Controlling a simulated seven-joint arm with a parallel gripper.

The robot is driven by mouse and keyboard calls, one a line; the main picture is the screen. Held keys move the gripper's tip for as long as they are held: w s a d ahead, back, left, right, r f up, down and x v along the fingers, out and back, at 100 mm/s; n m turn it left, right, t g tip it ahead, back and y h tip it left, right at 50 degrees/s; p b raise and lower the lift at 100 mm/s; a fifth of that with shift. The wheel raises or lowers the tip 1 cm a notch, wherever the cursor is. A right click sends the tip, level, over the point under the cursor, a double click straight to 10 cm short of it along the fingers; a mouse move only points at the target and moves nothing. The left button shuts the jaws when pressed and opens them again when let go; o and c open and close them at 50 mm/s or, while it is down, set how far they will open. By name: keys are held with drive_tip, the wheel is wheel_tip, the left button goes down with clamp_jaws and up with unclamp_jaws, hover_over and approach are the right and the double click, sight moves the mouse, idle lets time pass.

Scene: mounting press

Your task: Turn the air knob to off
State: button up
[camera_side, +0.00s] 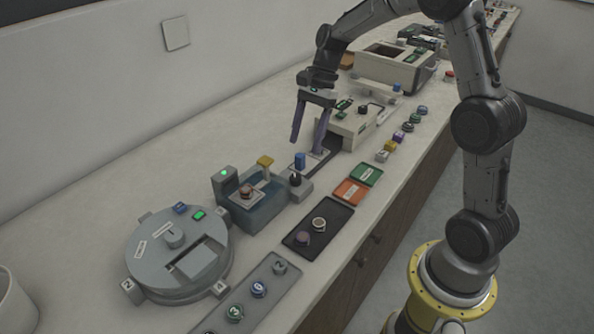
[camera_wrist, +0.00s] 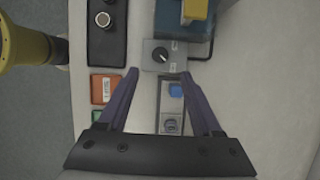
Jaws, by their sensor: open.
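The air knob (camera_side: 295,179) is a black knob on a small grey box beside the blue press block. In the wrist view the knob (camera_wrist: 160,55) has a white pointer line, tilted diagonally, and small labels at the box's right edge, too small to read. My gripper (camera_side: 307,146) is open, pointing down above the counter behind the knob, near a blue cylinder. In the wrist view the fingertips of my gripper (camera_wrist: 158,73) lie just below the knob box, spread apart with nothing between them gripped. The gripper is apart from the knob.
The blue press block (camera_side: 262,209) with a yellow-topped lever (camera_side: 265,162) adjoins the knob box. A black tray (camera_side: 318,228) and orange and green pads (camera_side: 350,190) lie in front. A beige machine (camera_side: 350,125) stands behind.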

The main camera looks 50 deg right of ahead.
sight(295, 177)
drive_tip(key=x, duration=0.9)
clamp_jaws()
